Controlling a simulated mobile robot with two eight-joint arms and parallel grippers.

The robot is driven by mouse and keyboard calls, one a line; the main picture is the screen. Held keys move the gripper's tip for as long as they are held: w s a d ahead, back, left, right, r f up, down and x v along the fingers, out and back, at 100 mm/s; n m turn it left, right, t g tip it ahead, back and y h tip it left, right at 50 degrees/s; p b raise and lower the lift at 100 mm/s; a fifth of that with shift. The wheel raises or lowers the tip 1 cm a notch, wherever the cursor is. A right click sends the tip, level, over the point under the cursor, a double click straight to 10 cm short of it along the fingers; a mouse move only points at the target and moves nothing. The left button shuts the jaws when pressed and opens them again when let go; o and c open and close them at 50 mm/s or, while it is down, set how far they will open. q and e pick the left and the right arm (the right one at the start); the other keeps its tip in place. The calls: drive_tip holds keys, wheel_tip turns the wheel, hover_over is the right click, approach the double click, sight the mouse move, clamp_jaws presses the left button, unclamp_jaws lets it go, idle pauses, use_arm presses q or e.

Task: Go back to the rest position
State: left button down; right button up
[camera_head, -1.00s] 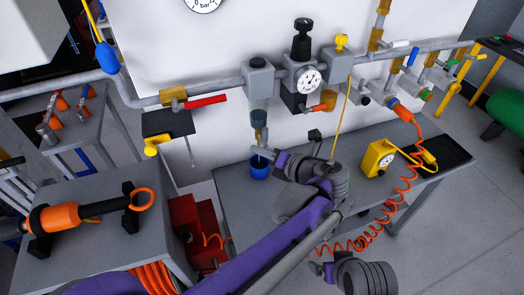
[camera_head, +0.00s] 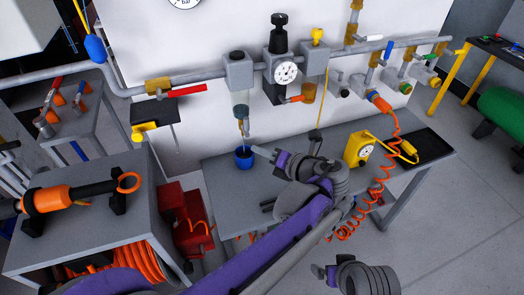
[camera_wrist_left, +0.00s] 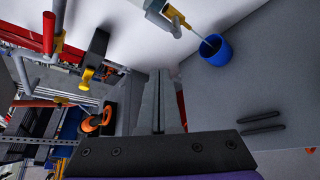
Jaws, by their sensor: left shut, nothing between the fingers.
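My left gripper (camera_head: 262,152) is at the end of the purple and grey arm, above the grey workbench (camera_head: 225,180). It is just right of a blue cup (camera_head: 244,159) under the filter bowl (camera_head: 240,103). In the left wrist view its fingers (camera_wrist_left: 158,100) lie together with nothing between them. The blue cup (camera_wrist_left: 215,50) is to the upper right there, apart from the fingers. The end of my right arm (camera_head: 322,271) shows small at the bottom; its finger state is unclear.
A grey pipe with a gauge (camera_head: 286,73) and valves runs along the white wall panel. A yellow device (camera_head: 360,148) and black tray (camera_head: 430,146) stand on the bench. An orange tool (camera_head: 62,194) rests on the left cabinet. An orange coiled hose (camera_head: 381,195) hangs beside the bench.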

use_arm(q)
drive_tip(key=shift+w, duration=0.1)
drive_tip(key=s+a+f+n+g+h+p, duration=0.1)
drive_tip(key=s+a+f+n+g+h, duration=0.1)
drive_tip(key=s+a+n, duration=0.45)
drive_tip(key=s+a+f+n+g+h+p, duration=0.1)
drive_tip(key=s+a+f+n+g+h, duration=0.2)
drive_tip(key=a+n, duration=0.6)
drive_tip(key=s+a+f+n+h+p, duration=0.1)
drive_tip(key=s+f+n+h, duration=0.1)
drive_tip(key=s+n, duration=0.5)
drive_tip(key=s+a+f+n+h+p, duration=0.1)
drive_tip(key=s+n, duration=0.6)
drive_tip(key=n, duration=0.8)
drive_tip(key=shift+s+a+f+h+p, duration=0.15)
drive_tip(key=shift+s+f+h+p, duration=0.2)
drive_tip(key=shift+f+h, duration=0.35)
